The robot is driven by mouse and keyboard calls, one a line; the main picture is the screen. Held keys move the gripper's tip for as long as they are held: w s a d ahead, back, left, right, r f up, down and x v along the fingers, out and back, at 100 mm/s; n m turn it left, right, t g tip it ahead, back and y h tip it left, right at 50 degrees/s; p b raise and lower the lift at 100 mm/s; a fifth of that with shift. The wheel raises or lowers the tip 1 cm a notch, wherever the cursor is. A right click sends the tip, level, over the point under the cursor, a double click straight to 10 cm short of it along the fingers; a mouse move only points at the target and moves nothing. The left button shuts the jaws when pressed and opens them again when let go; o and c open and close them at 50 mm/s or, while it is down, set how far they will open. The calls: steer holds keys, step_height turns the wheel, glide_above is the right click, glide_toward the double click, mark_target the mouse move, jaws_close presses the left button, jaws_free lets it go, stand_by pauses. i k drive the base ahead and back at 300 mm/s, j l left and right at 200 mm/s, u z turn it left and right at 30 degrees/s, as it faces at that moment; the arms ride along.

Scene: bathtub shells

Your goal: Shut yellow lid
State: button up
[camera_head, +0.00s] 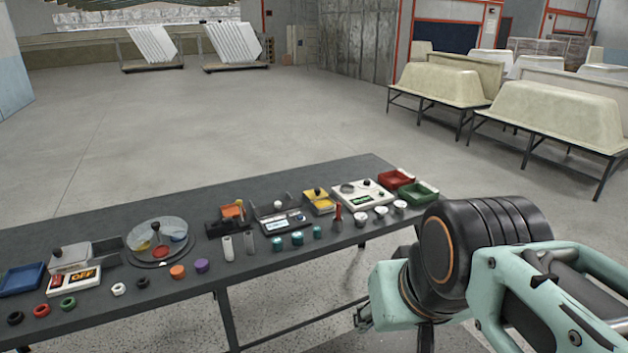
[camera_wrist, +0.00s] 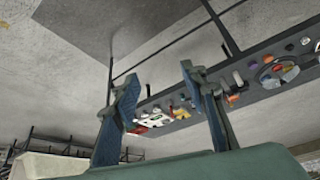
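A small box with a yellow lid (camera_head: 319,199) and a dark knob sits toward the right part of the long dark table in the head view. The lid appears tilted, but the box is too small to tell how far open it is. My gripper (camera_wrist: 158,75) shows in the wrist view with its two fingers wide apart and nothing between them. It is well away from the yellow lid. In the head view my arm fills the lower right, in front of the table's right end, and my fingers are not clearly seen.
The dark table (camera_head: 200,201) holds a red tray (camera_head: 396,178), a green tray (camera_head: 418,191), a white device (camera_head: 362,193), a round divided dish (camera_head: 157,240) and several small coloured pieces. Bathtub shells (camera_head: 438,85) stand on racks at right. Floor behind the table is clear.

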mark_target(314, 194)
steer(key=i, duration=1.05)
